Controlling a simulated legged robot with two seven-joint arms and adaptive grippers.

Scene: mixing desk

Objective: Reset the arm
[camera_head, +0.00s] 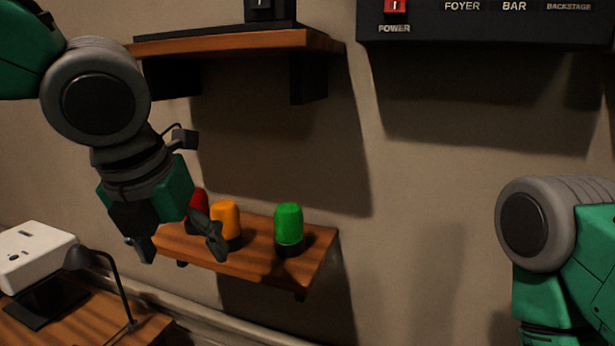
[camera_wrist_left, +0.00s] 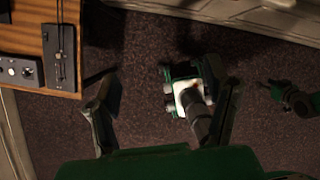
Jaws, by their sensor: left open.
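My left arm comes in from the upper left in the head view. My left gripper (camera_head: 180,248) hangs pointing down in front of the left part of a small wooden wall shelf. Its two fingers are spread, with nothing between them. In the left wrist view, the open gripper (camera_wrist_left: 165,112) shows its fingers apart above the dark floor, with green and grey parts of my own body below. My right arm shows at the right edge of the head view; its gripper is out of frame.
The small shelf (camera_head: 265,262) holds red (camera_head: 199,206), orange (camera_head: 226,219) and green (camera_head: 289,224) lamps. A higher shelf (camera_head: 230,45) and a black panel with a red power switch (camera_head: 395,8) are above. A white device (camera_head: 35,255) stands lower left.

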